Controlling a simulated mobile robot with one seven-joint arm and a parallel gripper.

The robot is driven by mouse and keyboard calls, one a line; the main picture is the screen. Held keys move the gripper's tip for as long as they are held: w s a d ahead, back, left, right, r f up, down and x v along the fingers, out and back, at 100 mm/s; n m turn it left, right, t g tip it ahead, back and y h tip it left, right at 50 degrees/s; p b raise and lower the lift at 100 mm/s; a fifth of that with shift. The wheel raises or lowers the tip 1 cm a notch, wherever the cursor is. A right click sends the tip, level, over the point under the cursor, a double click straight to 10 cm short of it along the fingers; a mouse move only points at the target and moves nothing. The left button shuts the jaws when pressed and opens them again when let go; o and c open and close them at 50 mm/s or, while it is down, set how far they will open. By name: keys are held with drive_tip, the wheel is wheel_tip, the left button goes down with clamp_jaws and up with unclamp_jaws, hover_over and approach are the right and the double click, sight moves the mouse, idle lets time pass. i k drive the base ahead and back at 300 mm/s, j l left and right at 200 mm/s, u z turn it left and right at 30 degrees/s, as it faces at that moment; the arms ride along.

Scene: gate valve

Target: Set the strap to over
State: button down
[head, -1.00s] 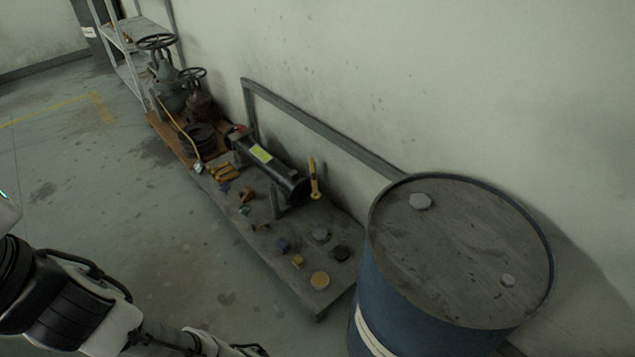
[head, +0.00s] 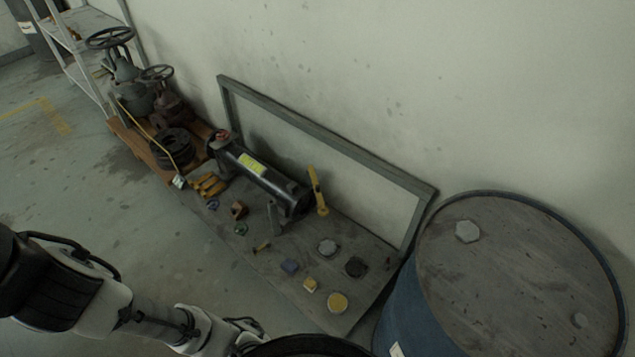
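A black cylinder (head: 262,180) with a yellow-green label lies along the low grey bench or cart, near the wall. A yellow upright piece (head: 317,191) stands at its right end; it may be the strap or a lever, I cannot tell which. Its lower end is close to the cylinder's end, and it does not lie across the cylinder. My arm comes in from the lower left, and a dark rounded part shows at the bottom edge. My gripper's fingers are not in view.
A blue drum (head: 520,285) stands at the right. Valves with handwheels (head: 110,38) sit on a wooden pallet at the left. The floor at left is clear.

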sight(316, 189)
drive_tip(key=i+j+z, duration=0.1)
drive_tip(key=i+j, duration=0.35)
drive_tip(key=i+j+z, duration=0.1)
drive_tip(key=i+j, duration=0.3)
drive_tip(key=j, duration=0.2)
drive_tip(key=i+j, duration=0.4)
drive_tip(key=j, duration=0.2)
drive_tip(key=l+z, duration=0.05)
